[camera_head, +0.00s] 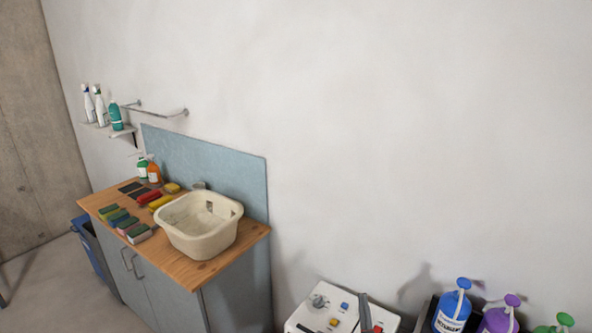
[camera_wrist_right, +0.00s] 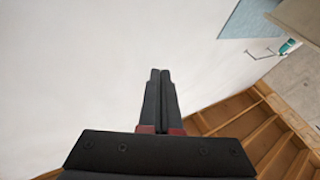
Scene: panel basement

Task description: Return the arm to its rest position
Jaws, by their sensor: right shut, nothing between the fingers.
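Most of my right arm is outside the head view. My left gripper is not in either view.
A wooden counter (camera_head: 199,274) holds a cream basin (camera_head: 198,238), sponges and bottles. Blue, purple and green-topped bottles, including a blue one (camera_head: 453,308), stand at lower right. Wooden shelving (camera_wrist_right: 270,140) shows in the wrist view. The wall area above is clear.

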